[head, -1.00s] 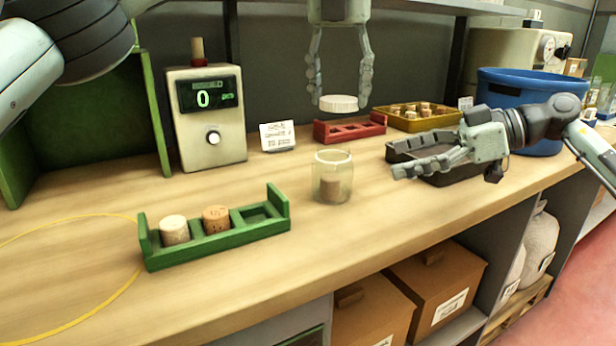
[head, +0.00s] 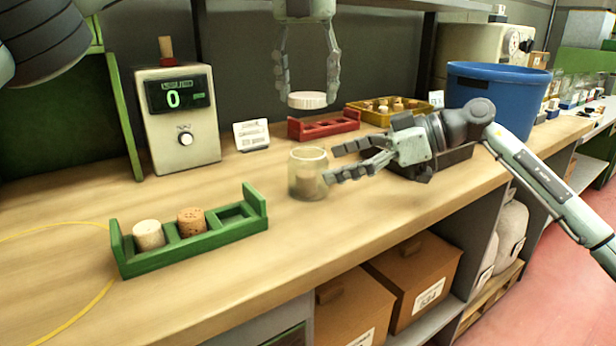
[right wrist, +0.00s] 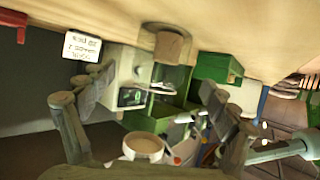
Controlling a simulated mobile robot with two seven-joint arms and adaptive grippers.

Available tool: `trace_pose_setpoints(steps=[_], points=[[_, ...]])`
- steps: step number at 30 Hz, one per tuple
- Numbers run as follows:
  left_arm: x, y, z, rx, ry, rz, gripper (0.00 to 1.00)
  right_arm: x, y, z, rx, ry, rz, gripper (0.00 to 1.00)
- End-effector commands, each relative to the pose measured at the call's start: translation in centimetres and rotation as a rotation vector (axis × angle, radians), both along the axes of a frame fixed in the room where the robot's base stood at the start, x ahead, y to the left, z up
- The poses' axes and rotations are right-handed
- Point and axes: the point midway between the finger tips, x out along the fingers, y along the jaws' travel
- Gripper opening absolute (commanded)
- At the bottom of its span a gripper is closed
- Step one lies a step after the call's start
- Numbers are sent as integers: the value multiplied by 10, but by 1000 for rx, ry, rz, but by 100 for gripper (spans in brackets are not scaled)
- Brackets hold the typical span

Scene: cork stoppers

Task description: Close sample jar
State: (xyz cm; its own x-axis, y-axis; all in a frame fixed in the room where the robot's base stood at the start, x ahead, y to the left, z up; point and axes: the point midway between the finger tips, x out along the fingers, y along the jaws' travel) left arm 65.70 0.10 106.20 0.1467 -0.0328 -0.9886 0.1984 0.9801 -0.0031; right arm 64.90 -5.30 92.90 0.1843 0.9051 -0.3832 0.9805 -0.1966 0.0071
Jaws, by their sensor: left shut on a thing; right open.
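The glass sample jar (head: 301,187) stands upright on the bench, with a cork stopper (head: 305,172) inside and its mouth uncovered. My left gripper (head: 307,92) points down, shut on the white lid (head: 307,100), which it holds level in the air above and behind the jar. My right gripper (head: 333,163) is open and empty, just right of the jar, its fingertips pointing at the jar's side; contact cannot be told. The jar (right wrist: 160,45) also shows in the right wrist view, picture upside down, beyond the open fingers.
A green rack (head: 190,255) with two corks and an empty slot stands front left. A meter (head: 180,120) reading 0, a card (head: 252,135), a red rack (head: 325,124), a yellow tray (head: 365,117) and a dark tray (head: 455,160) stand behind. A blue bin (head: 500,100) is at right.

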Motion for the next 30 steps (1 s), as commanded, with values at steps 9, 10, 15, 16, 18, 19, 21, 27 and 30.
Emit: trace_pose_setpoints(steps=[9,10,15,16,18,19,21,27,30], points=[[0,0,0,0,0,0,45,9,43,-18,1,2,0,87],[0,0,0,0,0,0,45,9,45,-19,1,2,-1,87],[0,0,0,0,0,0,45,11,51,-21,0,1,-1,87],[0,0,0,0,0,0,45,11,51,-22,0,1,-1,87],[0,0,0,0,0,0,45,11,51,-22,0,1,-1,87],[0,0,0,0,0,0,45,11,51,-22,0,1,-1,87],[0,0,0,0,0,0,45,11,51,-22,0,1,-1,87],[0,0,0,0,0,0,45,11,51,-21,0,1,-1,69],[0,0,0,0,0,0,45,11,50,-21,0,1,-1,56]])
